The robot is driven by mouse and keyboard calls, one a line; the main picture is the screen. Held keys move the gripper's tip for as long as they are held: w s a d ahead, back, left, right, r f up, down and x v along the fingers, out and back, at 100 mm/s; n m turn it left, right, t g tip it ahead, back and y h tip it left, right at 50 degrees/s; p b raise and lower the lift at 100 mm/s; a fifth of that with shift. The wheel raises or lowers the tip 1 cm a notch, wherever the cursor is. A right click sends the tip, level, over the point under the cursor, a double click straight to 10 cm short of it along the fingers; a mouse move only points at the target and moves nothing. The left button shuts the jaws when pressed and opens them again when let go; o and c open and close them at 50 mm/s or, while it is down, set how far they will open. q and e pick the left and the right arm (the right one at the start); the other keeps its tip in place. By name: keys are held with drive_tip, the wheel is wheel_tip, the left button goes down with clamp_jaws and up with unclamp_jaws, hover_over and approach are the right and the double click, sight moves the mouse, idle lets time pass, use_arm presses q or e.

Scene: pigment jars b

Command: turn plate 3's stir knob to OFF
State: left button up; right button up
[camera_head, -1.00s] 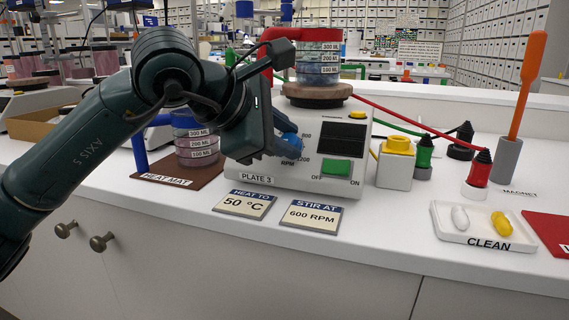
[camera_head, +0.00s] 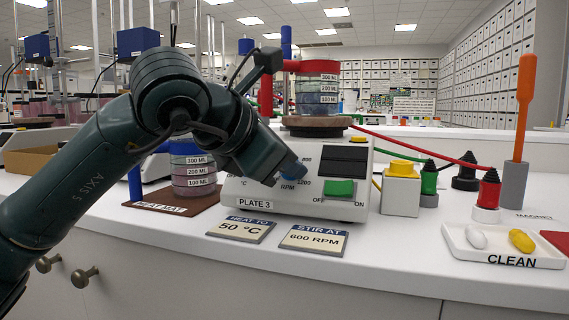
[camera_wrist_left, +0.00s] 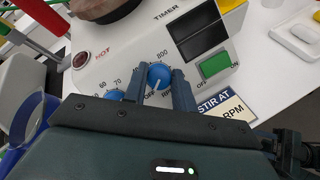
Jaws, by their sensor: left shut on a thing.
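Plate 3 (camera_head: 250,192) is a white hotplate with a brown top and a green OFF/ON switch (camera_head: 341,188). Its blue stir knob (camera_head: 293,172) sits on the front panel by the RPM label; the wrist view also shows the knob (camera_wrist_left: 159,75). My left gripper (camera_head: 284,174) is at the knob, with one finger on each side in the wrist view (camera_wrist_left: 158,84), shut on it. The knob's white pointer line faces down-left there, towards the partly hidden OFF lettering (camera_wrist_left: 149,94). A second blue knob (camera_wrist_left: 114,96) sits left of the left finger. My right gripper is not in view.
A jar stack (camera_head: 317,90) stands on the plate. Another stack (camera_head: 193,170) stands on the heat mat (camera_head: 150,208) to the left. The STIR AT card (camera_head: 314,239) lies in front. A yellow-topped block (camera_head: 402,190) and cable plugs stand right.

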use_arm(q)
drive_tip(key=o, duration=1)
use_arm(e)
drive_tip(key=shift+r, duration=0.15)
use_arm(q)
drive_tip(key=shift+s+a+r, duration=0.15)
drive_tip(key=shift+s+r, duration=0.05)
drive_tip(key=p+v, duration=0.2)
drive_tip(key=v, duration=1)
drive_tip(key=shift+s, duration=0.25)
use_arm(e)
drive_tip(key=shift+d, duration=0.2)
use_arm(q)
drive_tip(key=shift+a, duration=0.15)
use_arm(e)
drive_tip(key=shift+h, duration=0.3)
use_arm(q)
drive_tip(key=shift+r, duration=0.1)
